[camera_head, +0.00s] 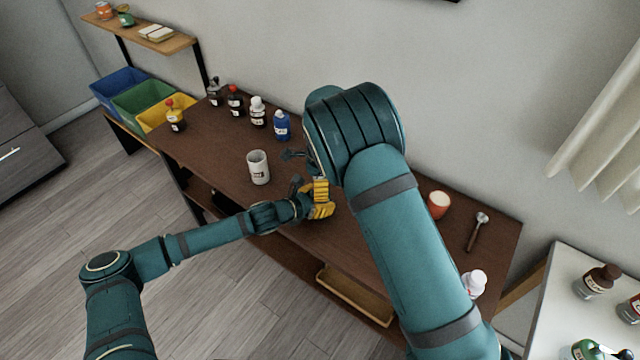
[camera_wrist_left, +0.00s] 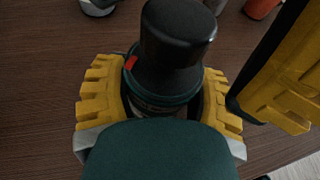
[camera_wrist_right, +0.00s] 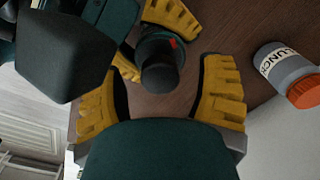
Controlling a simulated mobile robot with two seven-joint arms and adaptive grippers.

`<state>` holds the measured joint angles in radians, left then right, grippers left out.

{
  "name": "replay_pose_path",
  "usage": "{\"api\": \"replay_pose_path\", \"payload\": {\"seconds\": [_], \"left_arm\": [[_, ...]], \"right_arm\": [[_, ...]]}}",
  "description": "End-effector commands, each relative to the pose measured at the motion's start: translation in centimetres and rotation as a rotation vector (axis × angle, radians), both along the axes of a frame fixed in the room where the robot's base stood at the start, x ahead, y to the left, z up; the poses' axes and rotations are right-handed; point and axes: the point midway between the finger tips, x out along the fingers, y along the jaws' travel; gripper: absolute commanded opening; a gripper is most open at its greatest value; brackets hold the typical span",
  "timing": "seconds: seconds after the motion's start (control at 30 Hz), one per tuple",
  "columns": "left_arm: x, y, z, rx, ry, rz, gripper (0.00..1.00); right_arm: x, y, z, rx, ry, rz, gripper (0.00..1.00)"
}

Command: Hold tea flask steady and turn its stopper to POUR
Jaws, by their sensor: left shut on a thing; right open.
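The tea flask (camera_wrist_left: 160,95) is dark green with a black stopper (camera_wrist_left: 180,30) and a red mark near the stopper's base. My left gripper (camera_wrist_left: 160,85) is shut around the flask's body, and the flask stands upright on the brown table. In the right wrist view, the stopper (camera_wrist_right: 160,72) shows from above, with the red mark on its upper right. My right gripper (camera_wrist_right: 162,92) is open, its yellow fingers apart on either side, and the stopper lies near the gap between them.
A white mug (camera_head: 258,168) stands left of the grippers. Several bottles (camera_head: 258,112) line the back edge. A lunch jar (camera_wrist_right: 283,72) shows in the right wrist view.

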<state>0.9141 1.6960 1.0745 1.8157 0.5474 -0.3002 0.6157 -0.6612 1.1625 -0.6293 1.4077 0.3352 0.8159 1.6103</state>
Motion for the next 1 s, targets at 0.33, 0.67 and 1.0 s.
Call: {"api": "replay_pose_path", "payload": {"seconds": [0.33, 0.67, 1.0], "left_arm": [[0.0, 0.0, 0.0, 0.0, 0.0, 0.0, 0.19], [0.0, 0.0, 0.0, -0.001, -0.001, 0.0, 0.19], [0.0, 0.0, 0.0, -0.001, -0.001, 0.0, 0.19]], "right_arm": [[0.1, 0.1, 6.0, 0.002, -0.005, 0.0, 0.68], [0.1, 0.0, 11.0, 0.001, -0.002, 0.0, 0.68], [0.0, 0.0, 11.8, 0.0, -0.001, -0.001, 0.68]]}}
